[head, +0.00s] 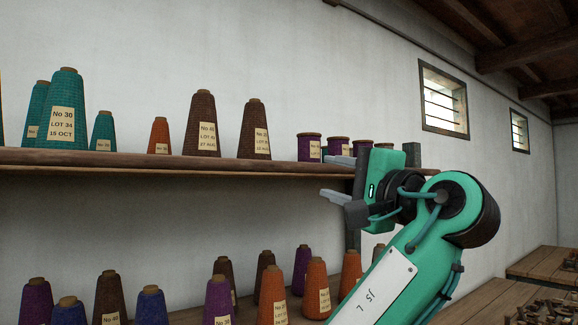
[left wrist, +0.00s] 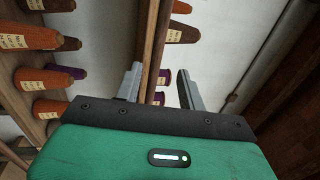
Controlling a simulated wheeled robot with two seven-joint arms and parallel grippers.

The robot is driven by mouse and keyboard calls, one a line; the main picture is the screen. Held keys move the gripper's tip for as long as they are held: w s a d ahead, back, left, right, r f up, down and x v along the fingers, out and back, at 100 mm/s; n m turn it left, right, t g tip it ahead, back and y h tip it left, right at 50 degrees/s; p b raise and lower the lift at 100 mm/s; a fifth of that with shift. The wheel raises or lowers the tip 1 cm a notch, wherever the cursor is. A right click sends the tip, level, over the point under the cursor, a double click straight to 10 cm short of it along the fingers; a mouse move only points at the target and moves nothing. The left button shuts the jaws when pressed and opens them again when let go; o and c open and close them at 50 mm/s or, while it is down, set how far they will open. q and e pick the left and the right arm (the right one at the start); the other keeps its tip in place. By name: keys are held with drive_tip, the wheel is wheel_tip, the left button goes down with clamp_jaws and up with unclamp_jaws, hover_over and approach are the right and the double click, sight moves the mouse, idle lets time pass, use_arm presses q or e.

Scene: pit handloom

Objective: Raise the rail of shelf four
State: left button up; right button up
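A dark brown rail (head: 130,158) runs along the front edge of the upper shelf (head: 60,172), which bears cones of yarn. I cannot tell from the pictures which shelf is number four. My left gripper (head: 339,178) is at the right part of this shelf, one finger above the edge and one below. In the left wrist view, the fingers of my left gripper (left wrist: 159,88) are spread apart, with the wooden shelf edge (left wrist: 156,50) running between them. Whether either finger touches the wood is unclear. The rail's right part is hidden behind my gripper. My right gripper is out of view.
Teal cones (head: 66,105), brown cones (head: 202,122) and purple spools (head: 309,147) stand on the upper shelf, close behind its edge. A lower shelf holds more cones (head: 272,295). A dark post (head: 354,215) stands beside my gripper.

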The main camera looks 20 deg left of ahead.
use_arm(q)
drive_tip(key=p, duration=0.2)
approach(293, 168)
drive_tip(key=x, duration=0.3)
drive_tip(key=p+x, duration=0.3)
drive_tip(key=x, duration=0.4)
drive_tip(key=shift+w+r, duration=0.1)
drive_tip(key=shift+w+a, duration=0.2)
drive_tip(key=shift+a, duration=0.1)
drive_tip(key=shift+w+a, duration=0.1)
drive_tip(key=shift+a, duration=0.05)
clamp_jaws()
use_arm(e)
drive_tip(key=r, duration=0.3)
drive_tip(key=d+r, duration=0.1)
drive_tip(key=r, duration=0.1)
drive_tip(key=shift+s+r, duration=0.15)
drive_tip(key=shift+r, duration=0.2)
